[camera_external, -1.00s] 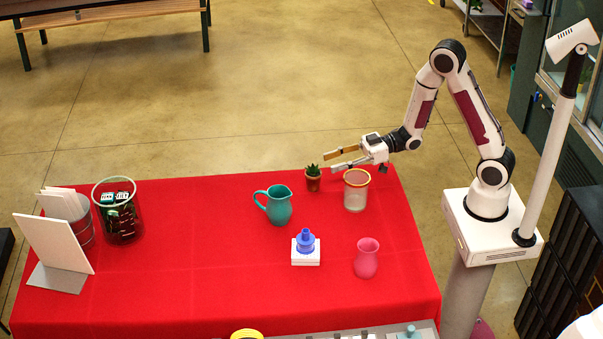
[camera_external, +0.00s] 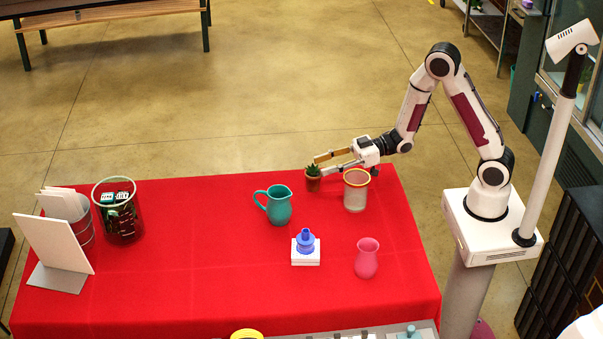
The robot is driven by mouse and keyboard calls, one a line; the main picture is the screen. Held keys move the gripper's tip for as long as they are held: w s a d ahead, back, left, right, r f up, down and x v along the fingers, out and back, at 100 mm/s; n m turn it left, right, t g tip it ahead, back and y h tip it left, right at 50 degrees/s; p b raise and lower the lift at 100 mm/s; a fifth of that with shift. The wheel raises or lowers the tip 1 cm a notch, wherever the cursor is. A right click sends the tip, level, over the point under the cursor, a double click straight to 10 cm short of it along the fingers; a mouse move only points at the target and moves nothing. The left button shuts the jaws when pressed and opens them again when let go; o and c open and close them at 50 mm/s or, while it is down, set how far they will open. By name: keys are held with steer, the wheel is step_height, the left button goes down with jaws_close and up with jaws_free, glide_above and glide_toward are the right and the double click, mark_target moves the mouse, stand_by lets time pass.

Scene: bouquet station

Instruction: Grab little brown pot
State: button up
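The little brown pot (camera_external: 313,184) stands upright on the red table near its far edge, with a small green plant (camera_external: 313,170) in it. My gripper (camera_external: 318,165) is at the pot, reaching in from the right with its two fingers spread apart. The fingertips are beside the pot's upper part and the plant. I cannot tell whether either finger touches the pot.
A beige canister with an orange rim (camera_external: 355,195) stands just right of the pot, close under my gripper. A teal pitcher (camera_external: 279,208) is to the left and nearer. A blue item on a white block (camera_external: 305,250) and a pink vase (camera_external: 367,262) stand nearer the front.

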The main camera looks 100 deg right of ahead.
mark_target(313, 169)
steer(key=shift+x, duration=2.25)
steer(key=shift+a+r, duration=0.1)
steer(key=shift+a, duration=0.1)
jaws_close()
